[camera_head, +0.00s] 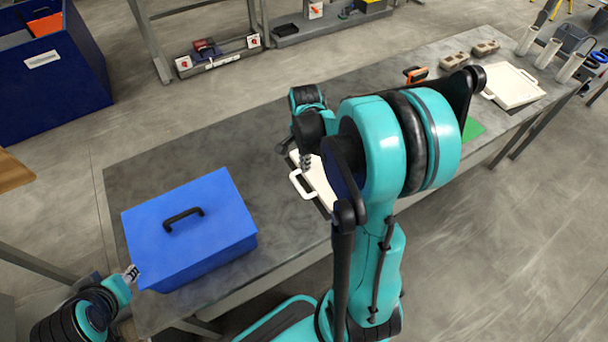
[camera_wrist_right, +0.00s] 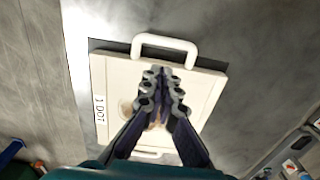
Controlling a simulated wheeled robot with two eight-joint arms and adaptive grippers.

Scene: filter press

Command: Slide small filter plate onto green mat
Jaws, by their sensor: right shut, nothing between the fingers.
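A white filter plate (camera_head: 318,180) lies on the grey table, mostly hidden behind my right arm in the head view. In the right wrist view the plate (camera_wrist_right: 208,92) shows a handle at the top, another at the bottom and a label on its left side. My right gripper (camera_head: 305,163) is shut and empty over the plate; in the wrist view its fingertips (camera_wrist_right: 163,78) lie over the plate's middle. I cannot tell whether they touch it. The green mat (camera_head: 473,129) shows in part behind my right arm. My left gripper (camera_head: 131,273) is beside the blue box, too small to read.
A blue box (camera_head: 190,228) with a black handle stands at the table's left end. Another white plate (camera_head: 515,87), two beige blocks and several white cylinders are at the far right. An orange-and-black tool (camera_head: 416,75) lies near the back edge. The table's back left is clear.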

